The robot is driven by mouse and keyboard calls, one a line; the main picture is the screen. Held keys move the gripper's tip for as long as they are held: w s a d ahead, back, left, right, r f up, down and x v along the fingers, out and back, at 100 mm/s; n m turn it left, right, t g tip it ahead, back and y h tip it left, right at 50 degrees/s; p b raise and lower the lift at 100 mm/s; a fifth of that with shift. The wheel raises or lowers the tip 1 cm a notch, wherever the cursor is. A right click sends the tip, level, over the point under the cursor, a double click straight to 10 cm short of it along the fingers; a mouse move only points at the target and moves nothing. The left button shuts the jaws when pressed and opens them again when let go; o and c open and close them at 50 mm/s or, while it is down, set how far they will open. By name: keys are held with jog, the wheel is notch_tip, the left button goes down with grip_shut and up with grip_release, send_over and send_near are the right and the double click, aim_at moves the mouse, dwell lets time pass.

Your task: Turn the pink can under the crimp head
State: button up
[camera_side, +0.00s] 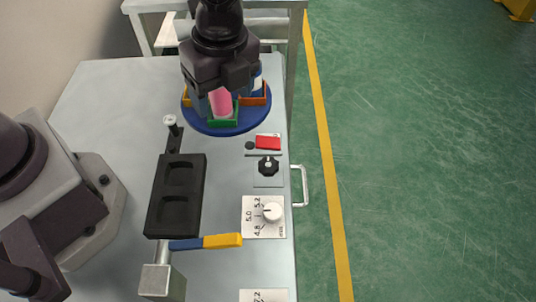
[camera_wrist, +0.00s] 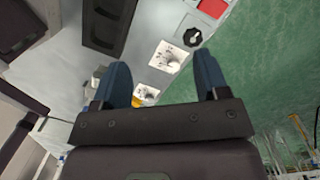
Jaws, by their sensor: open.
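The pink can (camera_side: 221,102) stands, looking slightly tilted, on a round blue turntable (camera_side: 202,127) with coloured dividers, beside the green one (camera_side: 223,121). In the side view my dark wrist and gripper body hang right over the turntable and hide much of it. In the wrist view my gripper (camera_wrist: 163,62) has its two blue-grey fingers spread wide, with nothing between them. The pink can does not show in the wrist view. I cannot make out a crimp head in either view.
A black two-recess block (camera_side: 176,194) lies on the bench, with a blue-and-yellow lever (camera_side: 222,241) below it. A red button (camera_side: 268,142), a black knob (camera_side: 268,166) and a white dial (camera_side: 270,212) line the right edge.

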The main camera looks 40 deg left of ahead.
aim_at(268, 164)
jog(key=w+d+f+m+h, duration=0.1)
jog(key=w+d+m, duration=0.15)
jog(key=m, duration=0.45)
jog(key=w+d+f+m, duration=0.1)
jog(key=d+f+m, duration=0.1)
jog(key=d+m, duration=0.35)
jog(key=shift+m+t, duration=0.3)
jog(key=shift+m, duration=0.45)
jog(key=f, duration=0.4)
jog(key=a+f, duration=0.1)
jog(key=f, duration=0.7)
jog(key=shift+a+f, duration=0.3)
jog(key=shift+f, duration=0.05)
jog(key=c, duration=0.9)
